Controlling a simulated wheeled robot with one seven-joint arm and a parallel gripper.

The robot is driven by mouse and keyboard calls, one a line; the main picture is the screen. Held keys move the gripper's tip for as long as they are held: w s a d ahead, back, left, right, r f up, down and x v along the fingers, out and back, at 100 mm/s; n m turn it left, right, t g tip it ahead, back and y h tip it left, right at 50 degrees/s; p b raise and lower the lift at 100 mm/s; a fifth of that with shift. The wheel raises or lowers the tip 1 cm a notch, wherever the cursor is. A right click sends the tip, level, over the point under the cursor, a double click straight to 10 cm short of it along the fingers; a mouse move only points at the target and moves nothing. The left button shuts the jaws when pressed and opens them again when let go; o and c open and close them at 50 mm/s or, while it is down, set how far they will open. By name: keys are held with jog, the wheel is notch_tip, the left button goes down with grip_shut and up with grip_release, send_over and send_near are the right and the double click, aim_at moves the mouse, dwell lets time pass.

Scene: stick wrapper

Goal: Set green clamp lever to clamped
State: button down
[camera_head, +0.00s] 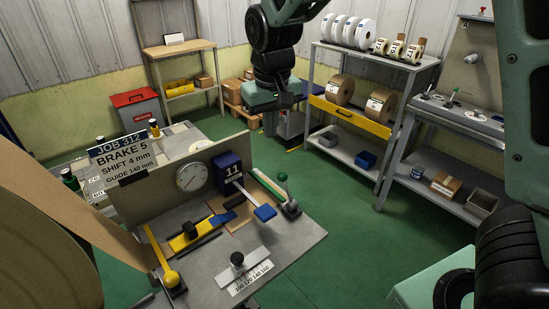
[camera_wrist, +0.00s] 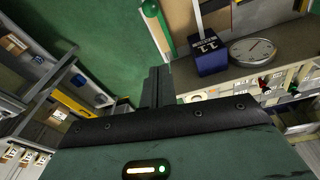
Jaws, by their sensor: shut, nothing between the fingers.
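The green clamp lever has a round green knob (camera_head: 282,177) on a short stem, rising from a grey base (camera_head: 291,208) at the right edge of the workbench. It stands roughly upright, beside the end of a long green strip (camera_head: 266,184). In the wrist view the green knob (camera_wrist: 150,8) shows at the top edge, close to the strip (camera_wrist: 162,32); its stem is hardly visible. My gripper (camera_head: 290,98) is shut and empty, in the air beyond the bench and apart from the lever. Its dark fingers (camera_wrist: 157,86) show together in the wrist view.
A yellow lever (camera_head: 171,278) is at the front left, near a large brown roll (camera_head: 40,250). Shelves (camera_head: 376,150) stand at right; the green floor (camera_head: 335,215) between is clear.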

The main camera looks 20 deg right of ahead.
aim_at(286, 189)
jog(key=shift+f, duration=0.1)
jog(key=f+p, duration=0.1)
jog(key=f, duration=0.2)
jog(key=s+f+p, duration=0.1)
jog(key=f, duration=0.2)
jog(key=s+f+p, duration=0.1)
jog(key=f, duration=0.2)
jog(key=shift+d, duration=0.25)
jog(key=shift+s, duration=0.25)
jog(key=shift+d, duration=0.1)
